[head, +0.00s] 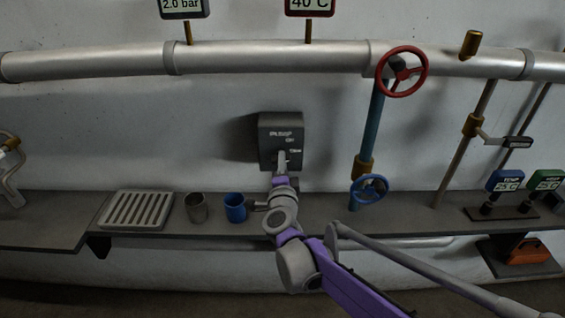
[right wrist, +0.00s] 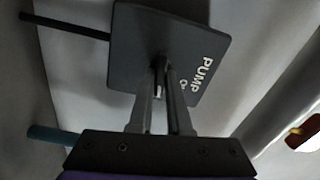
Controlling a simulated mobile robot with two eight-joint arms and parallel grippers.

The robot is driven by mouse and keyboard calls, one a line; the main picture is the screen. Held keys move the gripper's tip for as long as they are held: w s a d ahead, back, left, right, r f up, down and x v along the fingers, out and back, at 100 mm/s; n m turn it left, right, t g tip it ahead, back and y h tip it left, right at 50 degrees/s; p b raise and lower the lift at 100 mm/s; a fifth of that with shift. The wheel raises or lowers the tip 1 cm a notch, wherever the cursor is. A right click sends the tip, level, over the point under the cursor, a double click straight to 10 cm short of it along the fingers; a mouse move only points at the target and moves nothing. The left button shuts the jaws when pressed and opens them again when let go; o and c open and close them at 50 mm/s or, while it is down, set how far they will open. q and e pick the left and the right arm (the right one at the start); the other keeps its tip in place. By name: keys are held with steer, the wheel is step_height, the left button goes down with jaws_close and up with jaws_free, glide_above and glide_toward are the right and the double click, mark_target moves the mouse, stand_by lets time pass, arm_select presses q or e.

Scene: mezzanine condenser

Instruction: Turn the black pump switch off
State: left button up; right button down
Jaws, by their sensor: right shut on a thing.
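The black pump switch box (head: 281,130) is fixed on the wall above the shelf, with small white lettering on its face. My right gripper (head: 282,158) reaches up to the lower part of the box. Its fingers (right wrist: 160,75) are shut on the switch lever (right wrist: 158,90), which is mostly hidden between them. I cannot tell the lever's exact position. My left gripper is not in view.
A red handwheel (head: 402,72) and a blue handwheel (head: 369,189) are to the right of the box. A grey cup (head: 195,208), a blue cup (head: 235,207) and a slatted tray (head: 137,209) stand on the shelf (head: 330,215) to the left. A long pipe (head: 270,57) runs above.

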steer(key=shift+m, duration=1)
steer(key=c, duration=0.9)
jaws_free()
steer(key=shift+o, duration=0.2)
steer(key=shift+s, duration=0.1)
steer(key=s, duration=1)
steer(key=shift+s+b, duration=0.35)
steer(key=shift+b, duration=0.1)
